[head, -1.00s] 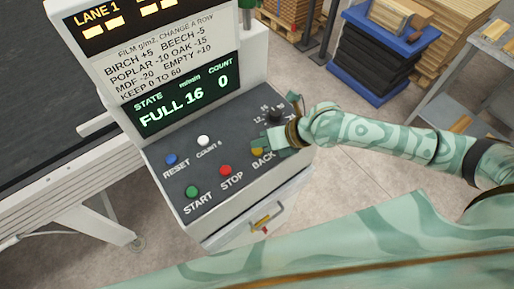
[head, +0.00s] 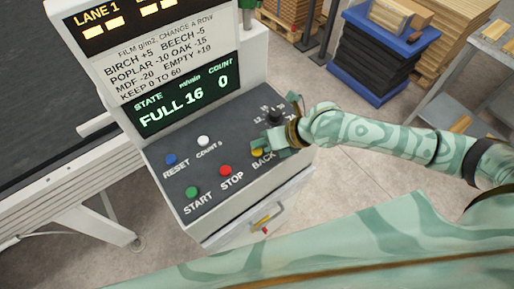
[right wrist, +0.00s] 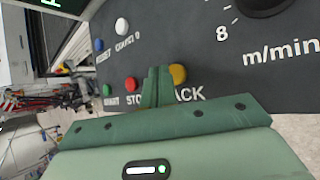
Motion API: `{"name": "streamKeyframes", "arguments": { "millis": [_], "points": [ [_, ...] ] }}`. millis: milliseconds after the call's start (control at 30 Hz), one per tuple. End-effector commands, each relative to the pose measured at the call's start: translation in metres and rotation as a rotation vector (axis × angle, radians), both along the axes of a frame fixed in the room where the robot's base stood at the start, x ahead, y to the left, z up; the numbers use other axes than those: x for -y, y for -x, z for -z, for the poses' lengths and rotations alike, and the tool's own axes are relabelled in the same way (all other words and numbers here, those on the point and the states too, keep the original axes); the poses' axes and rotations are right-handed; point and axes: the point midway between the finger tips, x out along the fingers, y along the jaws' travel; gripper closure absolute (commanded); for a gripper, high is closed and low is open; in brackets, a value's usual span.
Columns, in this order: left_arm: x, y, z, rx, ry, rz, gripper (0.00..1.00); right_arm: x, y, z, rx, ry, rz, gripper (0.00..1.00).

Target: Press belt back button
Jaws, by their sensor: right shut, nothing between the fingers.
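The yellow BACK button (head: 257,152) is on the sloped control panel (head: 215,185), right of the red STOP button (head: 225,170). In the right wrist view the yellow button (right wrist: 178,74) shows just right of my shut fingertips. My right gripper (head: 264,143) is shut and empty, with its fingers at the panel beside the yellow button. I cannot tell whether the fingertips touch the button or panel. The display (head: 185,100) reads STATE FULL, m/min 16, COUNT 0. My left gripper is not in view.
The green START (head: 192,192), blue RESET (head: 170,160) and white COUNT 0 (head: 203,141) buttons are nearby. A black dial (head: 276,117) stands behind my right gripper. A dark belt (head: 45,95) lies to the left. A blue-topped stack (head: 380,50) stands on the floor behind.

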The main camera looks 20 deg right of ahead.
Motion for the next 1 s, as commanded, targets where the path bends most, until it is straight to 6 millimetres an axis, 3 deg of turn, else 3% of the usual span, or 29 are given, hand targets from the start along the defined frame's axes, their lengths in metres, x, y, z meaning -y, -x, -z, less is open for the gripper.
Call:
{"name": "streamKeyframes", "arguments": {
  "millis": [1000],
  "points": [
    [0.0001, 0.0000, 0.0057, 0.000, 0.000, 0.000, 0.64, 0.0001, 0.0000, 0.0084, 0.000, 0.000, 0.000, 1.00]
  ]
}}
